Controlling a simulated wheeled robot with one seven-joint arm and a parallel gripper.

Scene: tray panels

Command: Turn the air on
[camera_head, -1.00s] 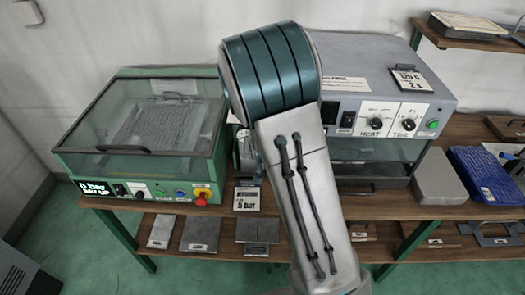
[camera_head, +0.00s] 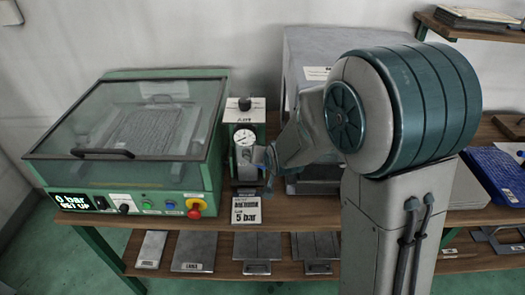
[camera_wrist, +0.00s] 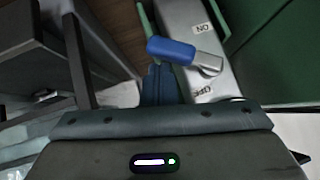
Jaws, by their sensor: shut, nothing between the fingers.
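The air unit (camera_head: 243,115) stands on the bench, with a round gauge (camera_head: 244,138) and a black knob on top. In the wrist view its valve lever has a blue handle (camera_wrist: 171,49) and a metal pivot end. My gripper (camera_head: 266,160) is shut and empty at the unit's right side. In the wrist view my gripper's fingertips (camera_wrist: 160,72) are close below the handle; I cannot tell if they touch it. My gripper hides part of the unit.
A green machine (camera_head: 130,190) with a glass lid stands left; its display (camera_head: 73,202) reads 0 bar, SET UP. A sign (camera_head: 246,211) reading 5 bar stands before the air unit. A grey box (camera_head: 305,60) stands right behind my arm. Plates lie on the lower shelf.

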